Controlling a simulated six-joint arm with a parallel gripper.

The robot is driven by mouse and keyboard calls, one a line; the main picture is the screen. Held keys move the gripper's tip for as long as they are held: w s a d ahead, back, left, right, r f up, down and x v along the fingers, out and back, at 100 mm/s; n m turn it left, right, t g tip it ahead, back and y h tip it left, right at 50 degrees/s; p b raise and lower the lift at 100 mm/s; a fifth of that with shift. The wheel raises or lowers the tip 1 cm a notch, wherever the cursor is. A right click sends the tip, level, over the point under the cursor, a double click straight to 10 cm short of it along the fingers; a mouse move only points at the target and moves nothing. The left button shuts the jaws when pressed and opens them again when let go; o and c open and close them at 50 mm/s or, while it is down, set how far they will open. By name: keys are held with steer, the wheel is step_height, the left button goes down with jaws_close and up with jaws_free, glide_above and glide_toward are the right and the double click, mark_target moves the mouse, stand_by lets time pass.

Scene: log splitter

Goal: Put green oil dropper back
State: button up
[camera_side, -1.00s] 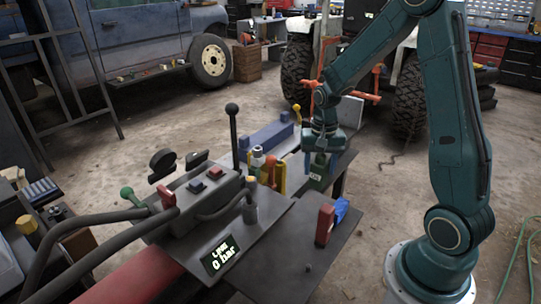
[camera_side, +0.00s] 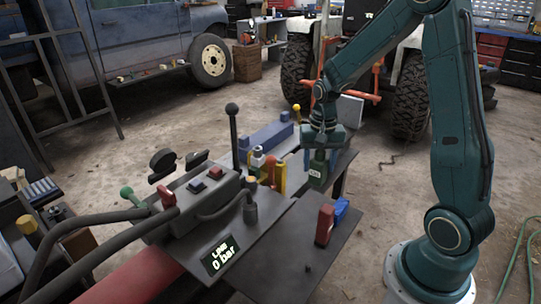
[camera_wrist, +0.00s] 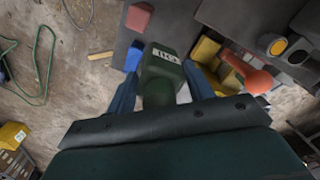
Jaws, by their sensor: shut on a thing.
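The green oil dropper (camera_side: 317,170) is a dark green bottle with a pale label, upright beside the grey bench of the splitter in the side view. It also shows in the wrist view (camera_wrist: 163,72), label visible, between blue fingers. My gripper (camera_side: 319,150) is above the dropper and shut on its upper part. The fingers (camera_wrist: 160,90) lie on either side of its neck in the wrist view. I cannot tell how far its base is above the surface below it.
A red block (camera_side: 325,225) and a blue block (camera_side: 341,210) stand on the dark plate at front. A black lever (camera_side: 234,135) rises farther left. A long blue block (camera_side: 266,136) lies behind.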

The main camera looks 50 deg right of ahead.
steer(key=s+a+n, duration=0.3)
steer(key=a+n, duration=0.1)
steer(key=a, duration=0.8)
steer(key=s+a+n, duration=0.3)
steer(key=a+n, duration=0.1)
steer(key=a, duration=0.8)
steer(key=shift+s+a+r+n, duration=0.15)
steer(key=shift+a+n, duration=0.2)
steer(key=shift+n, duration=0.05)
step_height(320, 180, down, 16)
steer(key=shift+f, duration=0.2)
steer(key=shift+f, duration=1.8)
steer(key=shift+f, duration=0.15)
